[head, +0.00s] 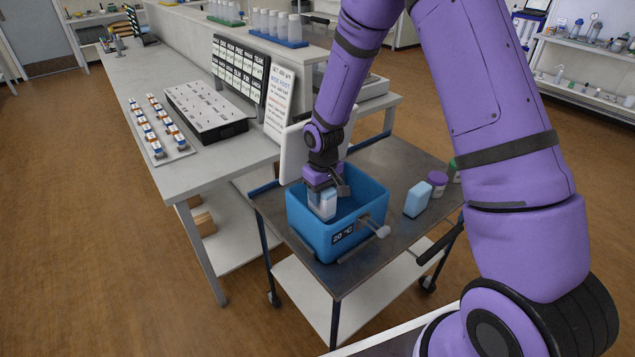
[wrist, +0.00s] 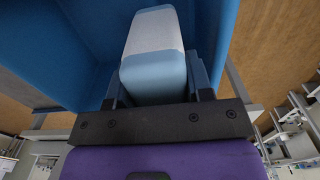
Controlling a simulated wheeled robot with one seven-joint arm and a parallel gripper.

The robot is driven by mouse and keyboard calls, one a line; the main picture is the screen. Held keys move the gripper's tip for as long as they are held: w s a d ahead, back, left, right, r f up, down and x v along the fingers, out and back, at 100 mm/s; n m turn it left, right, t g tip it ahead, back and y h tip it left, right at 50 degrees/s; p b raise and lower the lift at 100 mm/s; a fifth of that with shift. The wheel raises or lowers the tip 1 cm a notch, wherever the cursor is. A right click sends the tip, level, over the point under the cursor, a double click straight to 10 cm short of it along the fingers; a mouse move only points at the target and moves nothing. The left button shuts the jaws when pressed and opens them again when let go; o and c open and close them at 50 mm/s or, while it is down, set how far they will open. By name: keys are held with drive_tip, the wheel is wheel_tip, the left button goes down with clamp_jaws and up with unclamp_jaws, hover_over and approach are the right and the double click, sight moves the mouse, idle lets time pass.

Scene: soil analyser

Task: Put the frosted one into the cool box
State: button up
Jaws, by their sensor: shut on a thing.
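My gripper (head: 322,187) is shut on a pale block-shaped container (head: 322,205), whitish on one part and light blue on another. It holds the container inside the open blue box (head: 318,235), marked "20 °C", near its front left. The wrist view shows the container (wrist: 155,50) between the fingers (wrist: 155,98), with the blue box wall (wrist: 50,50) beside it. Whether the container touches the box floor is hidden. A second container (head: 417,199), plain light blue, stands on the cart to the right of the box.
The blue box stands on a dark-topped cart (head: 345,280). A purple-lidded jar (head: 437,184) and a green-lidded jar (head: 455,170) stand at its right. A grey handle-like part (head: 376,229) sticks out at the box front. A long bench (head: 150,95) with trays is at left.

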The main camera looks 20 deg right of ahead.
sight(322, 214)
drive_tip(key=shift+f, duration=3.4)
drive_tip(key=shift+f, duration=0.55)
drive_tip(key=o, duration=1.3)
